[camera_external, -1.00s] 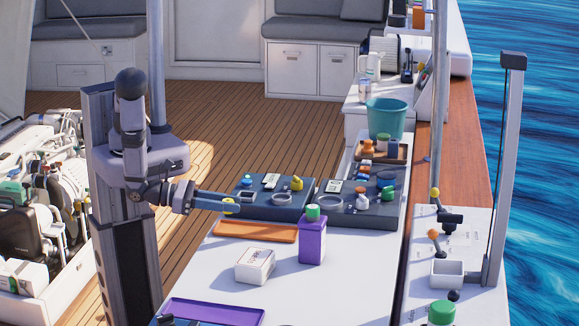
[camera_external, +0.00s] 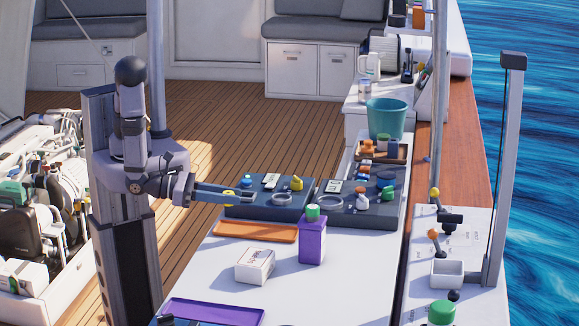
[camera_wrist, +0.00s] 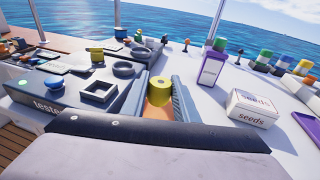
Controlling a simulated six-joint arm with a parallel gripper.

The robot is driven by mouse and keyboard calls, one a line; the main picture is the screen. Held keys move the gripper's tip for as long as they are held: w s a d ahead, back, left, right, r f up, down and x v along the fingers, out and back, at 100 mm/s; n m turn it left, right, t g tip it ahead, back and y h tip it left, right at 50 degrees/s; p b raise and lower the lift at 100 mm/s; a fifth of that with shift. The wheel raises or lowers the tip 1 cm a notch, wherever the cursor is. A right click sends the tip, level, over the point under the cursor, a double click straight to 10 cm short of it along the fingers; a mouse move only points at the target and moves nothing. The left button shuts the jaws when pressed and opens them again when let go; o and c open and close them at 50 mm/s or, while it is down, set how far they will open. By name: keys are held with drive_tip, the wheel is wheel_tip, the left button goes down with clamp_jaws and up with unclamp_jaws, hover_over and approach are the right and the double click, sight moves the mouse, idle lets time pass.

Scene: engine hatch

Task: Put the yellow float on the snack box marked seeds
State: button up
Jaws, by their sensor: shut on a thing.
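The snack box marked seeds (camera_external: 254,266) is a white box on the white counter, nearer the external camera than my gripper. In the wrist view the box (camera_wrist: 252,107) lies to the right, clear of my gripper, its label readable.
A purple carton with a green cap (camera_external: 312,240) stands right of the seeds box. A purple tray (camera_external: 212,312) lies at the near edge. The box top is bare.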

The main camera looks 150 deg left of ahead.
drive_tip(key=w+f+b, duration=0.2)
drive_tip(key=w, duration=0.1)
drive_tip(key=shift+w+d+f+b, duration=0.1)
drive_tip(key=shift+d+b, duration=0.2)
drive_tip(key=shift+d, duration=0.05)
drive_tip(key=shift+n+g+y, duration=0.3)
drive_tip(key=shift+n, duration=0.1)
drive_tip(key=w, duration=0.2)
drive_tip(key=w+d+b, duration=0.1)
drive_tip(key=w, duration=0.1)
drive_tip(key=w+r+b, duration=0.1)
drive_tip(key=w, duration=0.2)
drive_tip(key=shift+w+d+r, duration=0.1)
drive_tip(key=shift+d, duration=0.25)
wheel_tip(320, 180, up, 9)
drive_tip(key=b, duration=0.1)
hover_over(255, 257)
drive_tip(key=shift+m+t, duration=0.5)
drive_tip(key=shift+f+p, duration=0.95)
drive_tip(key=shift+f, duration=4.3)
drive_tip(key=shift+h, duration=0.4)
drive_tip(key=shift+f, duration=0.2)
drive_tip(key=o, duration=1)
drive_tip(key=shift+r, duration=0.1)
